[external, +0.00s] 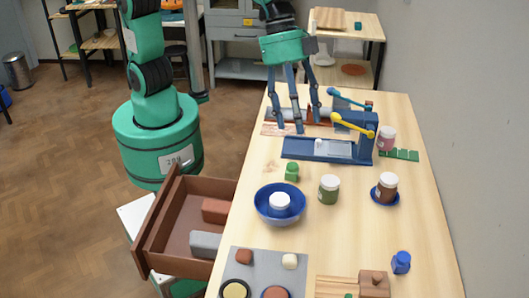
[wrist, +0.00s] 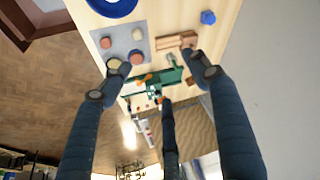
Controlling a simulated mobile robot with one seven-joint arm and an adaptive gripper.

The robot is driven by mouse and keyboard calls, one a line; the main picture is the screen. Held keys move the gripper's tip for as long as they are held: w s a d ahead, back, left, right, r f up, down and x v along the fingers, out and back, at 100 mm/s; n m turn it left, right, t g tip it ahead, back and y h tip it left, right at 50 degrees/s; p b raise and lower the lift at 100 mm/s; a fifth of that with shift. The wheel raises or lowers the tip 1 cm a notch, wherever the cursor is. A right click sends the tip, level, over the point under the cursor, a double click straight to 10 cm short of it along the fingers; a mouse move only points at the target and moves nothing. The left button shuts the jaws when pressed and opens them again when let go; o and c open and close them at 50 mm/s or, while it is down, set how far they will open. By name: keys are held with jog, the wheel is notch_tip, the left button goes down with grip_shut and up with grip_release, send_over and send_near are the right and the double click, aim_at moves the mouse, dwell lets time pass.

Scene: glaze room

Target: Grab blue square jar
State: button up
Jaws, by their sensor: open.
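The small blue square jar (external: 401,262) stands upright near the right edge of the table, toward the front in the external view. It also shows at the top right of the wrist view (wrist: 208,17), beyond my fingers. My gripper (external: 299,122) has its fingers spread and empty. It hangs over the far part of the table, above and beside the blue press-like tool, well apart from the jar. In the wrist view, the gripper (wrist: 155,70) shows its long dark fingers apart with nothing between them.
A blue bowl (external: 262,212) with a white-lidded jar, a green jar (external: 329,190) and a brown jar (external: 387,188) on a blue saucer stand mid-table. A wooden block (external: 374,283) lies left of the blue jar. An open drawer (external: 165,232) juts out left.

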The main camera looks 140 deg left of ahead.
jog(key=w+a+f+p, duration=0.1)
jog(key=w+a+f, duration=0.3)
jog(key=w, duration=0.2)
jog(key=w+a+f, duration=0.3)
jog(key=w+f, duration=0.1)
jog(key=w, duration=0.3)
jog(key=p, duration=0.1)
send_near(402, 255)
jog(key=r, duration=0.2)
jog(key=s, duration=0.1)
jog(key=shift+a+r+m, duration=0.35)
jog(key=shift+r+m, duration=0.05)
jog(key=shift+f, duration=0.1)
jog(key=shift+b+x, duration=0.3)
jog(key=shift+x, duration=3.95)
jog(key=shift+d+f, duration=0.15)
jog(key=shift+d, duration=0.05)
jog(key=shift+b+x, duration=0.5)
jog(key=shift+x, duration=1.95)
jog(key=shift+d, duration=0.1)
jog(key=shift+c, duration=0.5)
jog(key=c, duration=1.3)
